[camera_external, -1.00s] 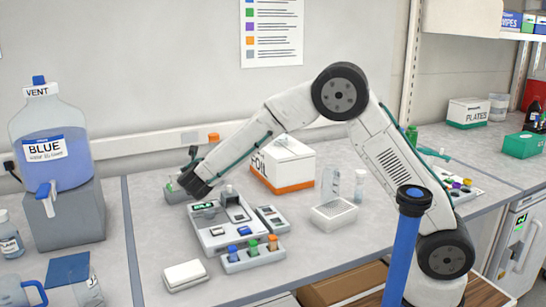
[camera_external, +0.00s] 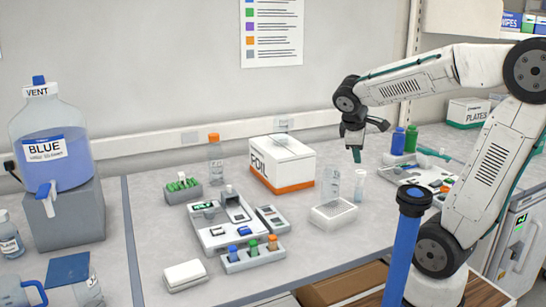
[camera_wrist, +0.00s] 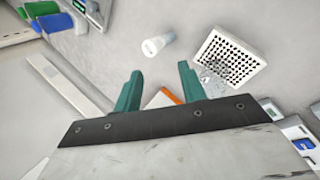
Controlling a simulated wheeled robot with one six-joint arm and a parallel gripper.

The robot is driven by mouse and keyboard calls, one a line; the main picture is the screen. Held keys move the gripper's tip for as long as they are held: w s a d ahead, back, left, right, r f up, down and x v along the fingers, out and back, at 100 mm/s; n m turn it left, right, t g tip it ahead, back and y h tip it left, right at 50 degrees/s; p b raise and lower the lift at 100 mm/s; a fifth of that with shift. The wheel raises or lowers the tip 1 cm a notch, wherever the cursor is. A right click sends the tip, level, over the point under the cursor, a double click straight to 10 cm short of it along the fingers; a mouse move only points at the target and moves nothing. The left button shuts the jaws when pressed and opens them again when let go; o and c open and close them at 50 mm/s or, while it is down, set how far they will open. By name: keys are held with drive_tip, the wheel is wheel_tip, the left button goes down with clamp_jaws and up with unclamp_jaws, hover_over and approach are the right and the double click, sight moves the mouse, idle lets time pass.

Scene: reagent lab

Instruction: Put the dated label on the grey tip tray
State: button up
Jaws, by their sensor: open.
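The grey tip tray (camera_external: 334,217) is a pale, perforated block on the bench, right of the white and orange FOIL box. It also shows in the wrist view (camera_wrist: 243,53), right of my fingers. My gripper (camera_external: 368,142) is above the bench, behind and to the right of the tray. In the wrist view its two teal fingers (camera_wrist: 160,72) are apart with nothing between them. I cannot make out the dated label in either view.
A clear vessel (camera_external: 332,184) stands close to the tray, with a small white tube (camera_external: 360,187) beside it. The FOIL box (camera_external: 284,164) is behind left. A grey device (camera_external: 214,240) and a tube rack (camera_external: 236,266) are further left. Blue and green bottles (camera_external: 397,142) stand right.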

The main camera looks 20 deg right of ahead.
drive_tip(key=s+f+m+g+y, duration=0.1)
drive_tip(key=s+m, duration=0.3)
drive_tip(key=s, duration=0.4)
drive_tip(key=s+f+m+y, duration=0.2)
drive_tip(key=s+m+y, duration=0.2)
drive_tip(key=s, duration=0.4)
drive_tip(key=shift+s+f+m+g, duration=0.25)
drive_tip(key=shift+f+m+g, duration=0.15)
drive_tip(key=shift+m, duration=0.1)
